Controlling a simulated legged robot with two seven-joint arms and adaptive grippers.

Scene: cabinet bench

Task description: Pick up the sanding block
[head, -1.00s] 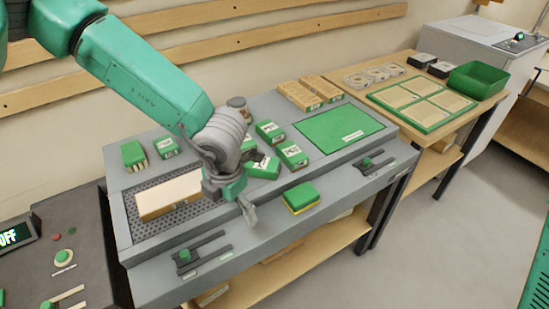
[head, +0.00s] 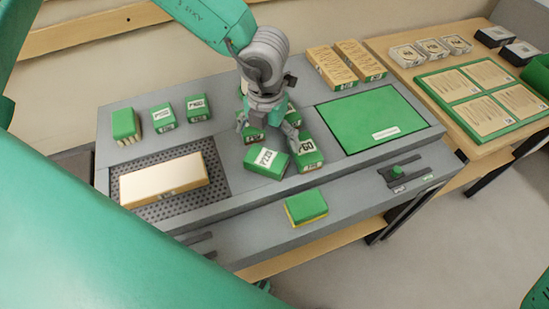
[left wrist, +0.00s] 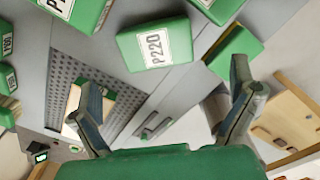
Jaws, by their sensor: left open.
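Several green-topped blocks with printed grit labels lie on the grey bench. The block labelled P220 (head: 266,162) lies just in front of my left gripper (head: 268,125), and also shows in the left wrist view (left wrist: 155,45). The P60 block (head: 308,155) lies to its right. A green block with a yellow lower layer (head: 306,207) sits alone on the front ledge. My left gripper (left wrist: 165,78) is open and empty above the block group, its fingers pointing down and partly hiding the blocks behind. My right gripper is out of view.
A pale wooden block (head: 165,182) lies on a perforated mat (head: 217,190) at left. More green blocks (head: 126,125) stand behind it. A green pad (head: 371,121) and tan boxes (head: 328,68) are at right. The front ledge beside the green-yellow block is mostly clear.

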